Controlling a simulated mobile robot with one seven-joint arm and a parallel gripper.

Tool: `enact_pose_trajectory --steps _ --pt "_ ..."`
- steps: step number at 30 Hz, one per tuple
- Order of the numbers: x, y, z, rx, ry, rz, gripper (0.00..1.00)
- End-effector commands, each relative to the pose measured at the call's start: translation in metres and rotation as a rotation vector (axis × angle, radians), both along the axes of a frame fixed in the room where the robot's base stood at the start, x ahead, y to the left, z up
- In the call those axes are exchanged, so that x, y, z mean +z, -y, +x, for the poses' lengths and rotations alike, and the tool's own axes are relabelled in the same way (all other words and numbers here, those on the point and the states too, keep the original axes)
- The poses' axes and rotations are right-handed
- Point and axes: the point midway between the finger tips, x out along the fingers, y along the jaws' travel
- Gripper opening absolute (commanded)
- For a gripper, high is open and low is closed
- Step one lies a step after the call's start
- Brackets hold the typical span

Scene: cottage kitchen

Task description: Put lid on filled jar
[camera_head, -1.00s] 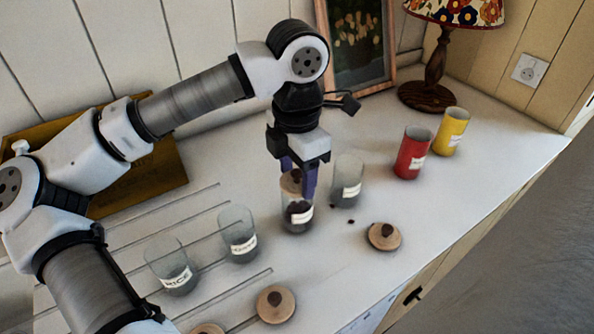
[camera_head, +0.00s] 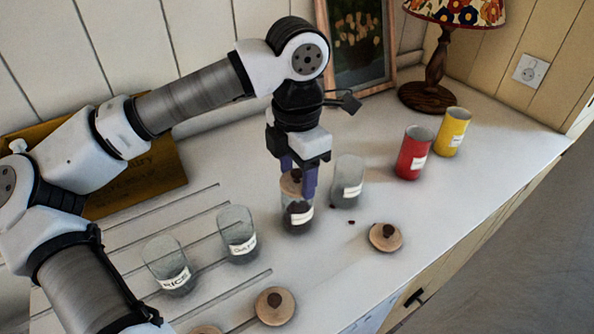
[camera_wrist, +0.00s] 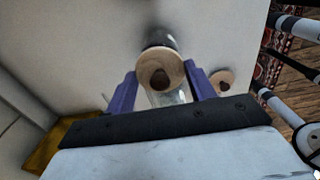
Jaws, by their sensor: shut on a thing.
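The filled jar (camera_head: 297,219) is clear glass with dark contents and a white label; it stands upright on the counter below my gripper. My gripper (camera_head: 298,188) points down, shut on a round wooden lid (camera_head: 291,182) with a dark knob. The lid is at the jar's mouth; I cannot tell whether it rests on the rim or is just above it. In the wrist view the lid (camera_wrist: 160,64) lies between my two purple fingers, with glass showing past its edge. The fingers partly hide the jar's upper part in the head view.
An empty-looking glass jar (camera_head: 347,182) stands close to the right. Two more jars, a RICE jar (camera_head: 169,266) and another (camera_head: 237,234), stand left. Loose lids (camera_head: 385,237) (camera_head: 275,306) lie in front. Red (camera_head: 414,153) and yellow (camera_head: 453,132) canisters and a lamp (camera_head: 432,80) stand behind right.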

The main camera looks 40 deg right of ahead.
Motion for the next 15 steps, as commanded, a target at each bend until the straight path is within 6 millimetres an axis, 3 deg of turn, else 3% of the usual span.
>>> enact_pose_trajectory --steps 15 --pt "-0.0051 0.0 0.0002 0.0 0.001 0.0 0.32"
